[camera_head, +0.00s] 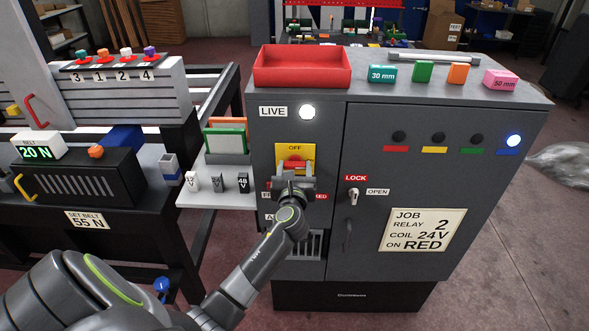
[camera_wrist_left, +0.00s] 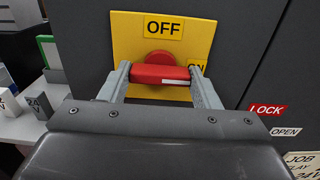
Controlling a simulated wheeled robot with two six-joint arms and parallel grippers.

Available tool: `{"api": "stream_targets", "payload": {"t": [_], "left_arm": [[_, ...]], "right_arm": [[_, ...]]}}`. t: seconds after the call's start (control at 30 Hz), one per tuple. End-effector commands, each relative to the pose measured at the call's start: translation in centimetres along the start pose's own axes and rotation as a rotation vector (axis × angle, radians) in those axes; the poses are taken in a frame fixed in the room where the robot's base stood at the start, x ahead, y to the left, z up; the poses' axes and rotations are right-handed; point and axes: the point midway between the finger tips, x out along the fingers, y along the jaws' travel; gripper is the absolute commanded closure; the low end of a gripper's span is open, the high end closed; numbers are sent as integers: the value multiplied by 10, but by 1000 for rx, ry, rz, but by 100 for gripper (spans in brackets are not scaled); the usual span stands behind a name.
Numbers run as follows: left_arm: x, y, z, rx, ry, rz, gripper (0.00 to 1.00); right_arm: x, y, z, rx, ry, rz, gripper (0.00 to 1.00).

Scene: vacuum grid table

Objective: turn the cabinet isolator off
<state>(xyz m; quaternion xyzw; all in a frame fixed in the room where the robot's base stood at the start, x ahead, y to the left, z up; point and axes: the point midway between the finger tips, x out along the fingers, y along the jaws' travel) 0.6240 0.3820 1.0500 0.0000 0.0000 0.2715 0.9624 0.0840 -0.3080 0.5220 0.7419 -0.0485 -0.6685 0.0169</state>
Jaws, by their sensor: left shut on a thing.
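The cabinet isolator is a red handle on a yellow plate (camera_head: 282,149) marked OFF at its top, on the front of the grey cabinet (camera_head: 300,230). In the left wrist view the red handle (camera_wrist_left: 160,74) lies horizontal, its round hub behind it. My left gripper (camera_head: 294,176) reaches up from below; in the left wrist view its fingers (camera_wrist_left: 164,82) are shut on the two ends of the handle. The white LIVE lamp (camera_head: 307,112) is lit. My right gripper is not in view.
The cabinet door has a key switch (camera_head: 353,195) between LOCK and OPEN, and a job note (camera_head: 422,230). A red tray (camera_head: 302,67) and several coloured blocks stand on top. A shelf with small relays (camera_head: 217,182) is close on the left.

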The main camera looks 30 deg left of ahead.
Motion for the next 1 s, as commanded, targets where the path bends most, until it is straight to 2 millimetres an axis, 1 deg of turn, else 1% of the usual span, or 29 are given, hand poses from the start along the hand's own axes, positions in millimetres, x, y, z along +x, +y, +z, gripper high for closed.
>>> {"api": "stream_targets", "payload": {"t": [0.17,0.37,0.57,1.0], "left_arm": [[0,0,0,-17,0,0,66],[0,0,0,-95,0,0,66],[0,0,-1,-246,0,0,66],[0,0,-1,-661,-2,-1,66]], "right_arm": [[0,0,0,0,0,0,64],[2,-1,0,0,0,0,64],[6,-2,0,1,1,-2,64],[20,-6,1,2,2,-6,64]]}}
